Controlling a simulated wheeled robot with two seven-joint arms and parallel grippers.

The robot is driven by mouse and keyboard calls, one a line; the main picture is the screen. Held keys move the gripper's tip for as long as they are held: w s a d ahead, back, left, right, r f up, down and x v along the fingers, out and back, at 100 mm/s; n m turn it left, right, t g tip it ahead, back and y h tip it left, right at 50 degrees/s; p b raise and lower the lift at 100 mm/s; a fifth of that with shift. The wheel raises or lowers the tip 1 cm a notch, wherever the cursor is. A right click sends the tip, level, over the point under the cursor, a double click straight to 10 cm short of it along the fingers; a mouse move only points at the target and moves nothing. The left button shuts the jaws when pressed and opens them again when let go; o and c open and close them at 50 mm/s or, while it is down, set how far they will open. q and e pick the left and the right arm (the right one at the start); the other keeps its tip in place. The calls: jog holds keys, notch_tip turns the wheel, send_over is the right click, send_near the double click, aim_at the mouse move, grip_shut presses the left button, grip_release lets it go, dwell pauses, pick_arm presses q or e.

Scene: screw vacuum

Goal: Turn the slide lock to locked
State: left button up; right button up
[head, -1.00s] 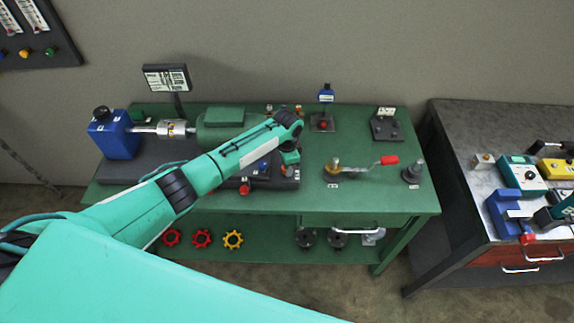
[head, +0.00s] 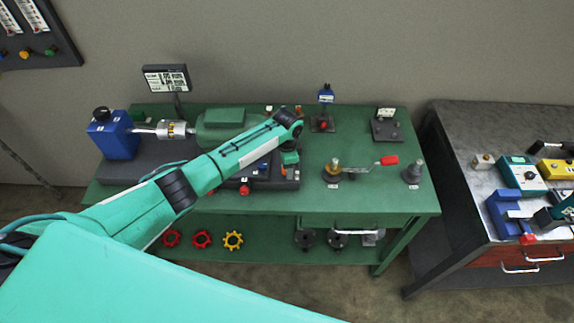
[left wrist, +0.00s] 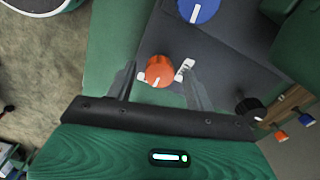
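An orange-red knob (left wrist: 160,71) with a white pointer line sits on a dark base plate in the left wrist view. A small white label plate (left wrist: 183,69) stands beside it. I cannot read the label, so I cannot tell for sure that this knob is the slide lock. My left gripper (left wrist: 158,72) is open, its two dark fingers apart on either side of the knob; I cannot tell whether they touch it. In the head view my left gripper (head: 290,158) is over the bench, and the arm hides part of the base plate. My right gripper is not in view.
A blue knob (left wrist: 198,9) and a black knob (left wrist: 251,110) are near the orange-red one. The green bench (head: 350,202) carries a motor (head: 221,121), a blue box (head: 112,138) and a red-handled crank (head: 388,160). A dark side table (head: 452,120) stands right, across a gap.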

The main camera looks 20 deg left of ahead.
pick_arm(q)
notch_tip(320, 180, up, 14)
jog(key=b, duration=0.3)
jog(key=shift+b, duration=0.3)
jog(key=shift+f, duration=0.15)
